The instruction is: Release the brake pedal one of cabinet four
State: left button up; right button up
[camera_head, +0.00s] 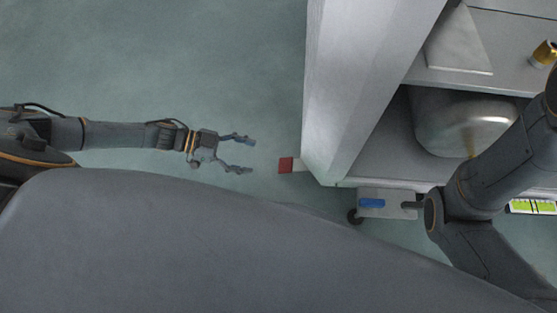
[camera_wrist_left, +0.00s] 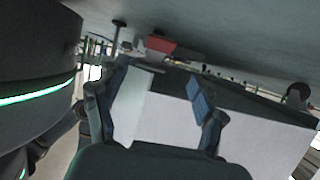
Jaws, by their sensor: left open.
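A red pedal (camera_head: 286,165) with a white part beside it sticks out at the lower left corner of the pale grey cabinet (camera_head: 345,90) in the head view. It also shows as a red block in the left wrist view (camera_wrist_left: 162,44), beyond the fingers. I cannot read which cabinet number this is. My left gripper (camera_head: 251,156) is open and empty, a short gap to the left of the red pedal, its fingers pointing towards it. Both open fingers (camera_wrist_left: 158,80) show in the wrist view. My right gripper is out of the frames; only my right arm shows.
A grey plate with a blue handle (camera_head: 371,203) and a dark caster wheel (camera_head: 355,216) sits at the cabinet's lower edge. A rounded metal tank (camera_head: 460,120) stands inside the cabinet, with a brass fitting (camera_head: 543,54) above. The green floor (camera_head: 180,60) left of the cabinet is clear.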

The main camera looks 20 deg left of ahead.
aim_at(285, 165)
pick_arm(q)
jog(key=b+x, duration=0.4)
jog(key=x, duration=0.4)
jog(key=shift+d+f, duration=0.1)
jog(key=shift+f, duration=0.2)
jog(key=shift+w+d+f+b, duration=0.1)
jog(key=shift+w+d+b, duration=0.15)
jog(key=shift+d, duration=0.4)
jog(key=shift+c, duration=0.4)
